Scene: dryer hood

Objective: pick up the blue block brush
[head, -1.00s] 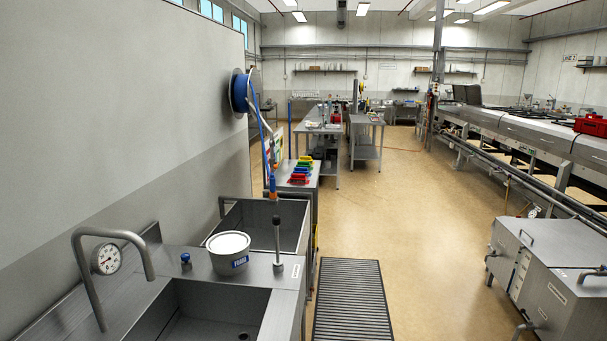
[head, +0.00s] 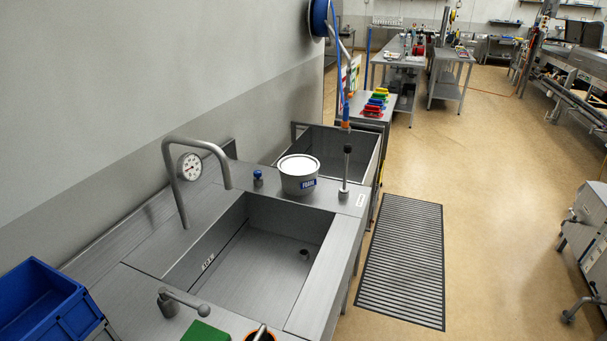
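Several small coloured blocks sit in a row on a steel side table (head: 345,106) beyond the sinks, at the upper middle of the head view. A blue one (head: 376,102) lies between a green one (head: 379,96) and a red one (head: 371,111). It looks like the blue block brush, but it is too small to make out bristles. My gripper is not in view.
A steel sink (head: 260,262) with a curved tap (head: 200,147) fills the foreground. A FOAM tub (head: 298,178) stands on its far ledge. A blue crate (head: 40,302) is at lower left. A slatted floor grate (head: 402,258) and clear floor lie to the right.

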